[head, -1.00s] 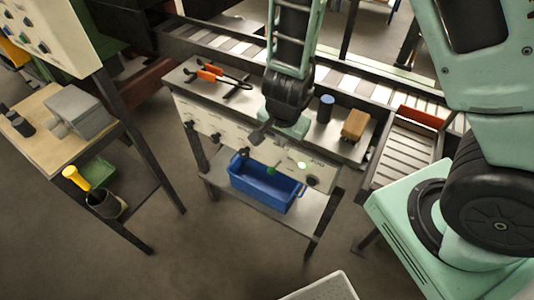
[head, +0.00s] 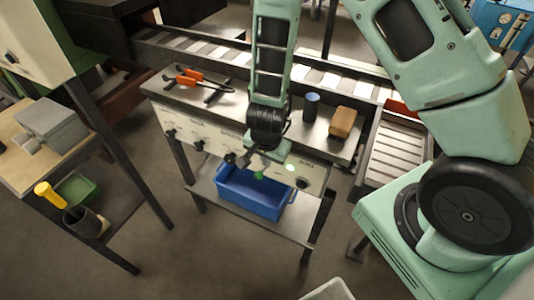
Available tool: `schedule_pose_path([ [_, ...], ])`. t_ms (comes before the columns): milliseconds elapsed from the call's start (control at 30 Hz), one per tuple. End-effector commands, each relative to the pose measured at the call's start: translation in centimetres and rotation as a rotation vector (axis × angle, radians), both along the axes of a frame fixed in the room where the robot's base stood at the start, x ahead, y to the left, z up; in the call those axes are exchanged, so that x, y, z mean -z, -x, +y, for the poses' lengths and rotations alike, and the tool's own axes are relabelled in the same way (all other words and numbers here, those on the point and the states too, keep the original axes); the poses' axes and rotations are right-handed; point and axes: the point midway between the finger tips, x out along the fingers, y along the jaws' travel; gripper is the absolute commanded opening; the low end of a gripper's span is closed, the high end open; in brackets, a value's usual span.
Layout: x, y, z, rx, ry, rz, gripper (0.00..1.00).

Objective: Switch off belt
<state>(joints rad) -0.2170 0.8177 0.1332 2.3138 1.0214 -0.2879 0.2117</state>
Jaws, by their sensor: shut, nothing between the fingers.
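A pale control panel (head: 215,143) runs along the front edge of a metal bench. It carries a row of dark knobs, among them a left one (head: 170,133), a middle one (head: 199,146) and a right one (head: 302,183). Its labels are too small to read, so I cannot tell which knob is the belt's. A green spot (head: 259,175) and a pale green lamp (head: 290,167) show near its right half. My gripper (head: 250,166) is shut and empty, in front of the panel's right half. It hides part of the panel; contact with a knob cannot be told.
Orange-handled tongs (head: 190,77), a blue cylinder (head: 311,107) and a tan block (head: 342,122) are on the bench top. A blue bin (head: 262,205) is on the shelf below. A roller conveyor (head: 210,53) runs behind.

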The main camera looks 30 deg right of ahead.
Motion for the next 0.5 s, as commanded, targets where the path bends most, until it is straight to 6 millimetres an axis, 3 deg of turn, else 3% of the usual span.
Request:
schedule_pose_path([
  [200, 2.1, -0.3, 1.1, -0.003, 0.0, 0.002, 0.0],
  [500, 3.0, -0.4, 1.4, -0.002, 0.0, 0.0, 0.0],
])
